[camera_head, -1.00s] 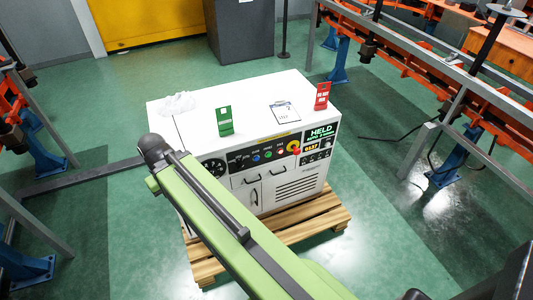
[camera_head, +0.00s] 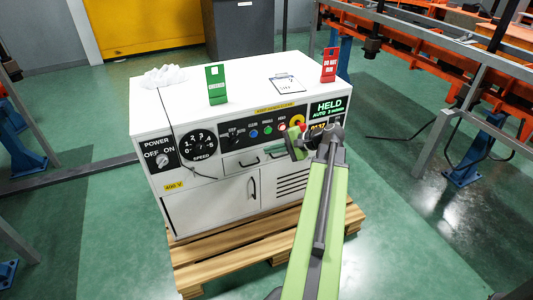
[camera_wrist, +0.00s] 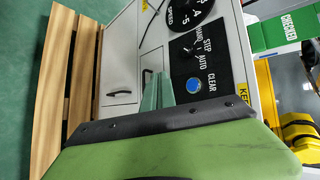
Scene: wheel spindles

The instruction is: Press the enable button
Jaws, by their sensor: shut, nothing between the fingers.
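The white machine cabinet (camera_head: 215,205) has a black control strip on its front. A row of buttons sits on it: a blue button (camera_head: 253,133), a green button (camera_head: 267,131) and a red button (camera_head: 282,128). The label beside the blue button (camera_wrist: 194,86) reads CLEAR in the wrist view; the labels at the other buttons are too small to read surely.
A red mushroom knob on a yellow ring (camera_head: 299,124) is close beside my gripper. A HELD display (camera_head: 327,107) is at the panel's right. A green tag (camera_head: 216,84), a clipboard (camera_head: 286,84) and a red tag (camera_head: 329,65) are on top. The cabinet stands on a wooden pallet (camera_head: 240,245).

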